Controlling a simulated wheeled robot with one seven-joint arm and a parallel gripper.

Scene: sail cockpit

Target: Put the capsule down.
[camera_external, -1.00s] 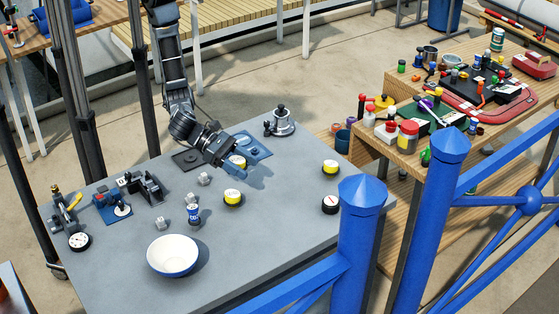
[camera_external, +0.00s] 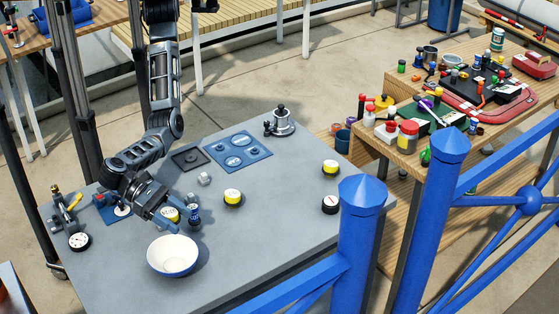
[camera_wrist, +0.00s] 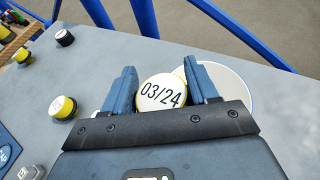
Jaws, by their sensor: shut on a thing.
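My gripper (camera_external: 175,216) is shut on a yellow capsule (camera_external: 170,213) with a white top. In the wrist view the capsule (camera_wrist: 161,93) sits between the two blue fingers of my gripper (camera_wrist: 160,77), its top marked 03/24 and facing the camera. In the external view the gripper is just behind a white bowl (camera_external: 172,243) with a blue base. The bowl's rim (camera_wrist: 247,88) shows partly behind the right finger in the wrist view. I cannot tell how high the capsule is above the table. The fingers hide part of it.
A small blue can (camera_external: 194,215) stands close right of the gripper. Another yellow capsule (camera_external: 233,198) stands further right. The grey table's (camera_external: 270,250) front right is clear.

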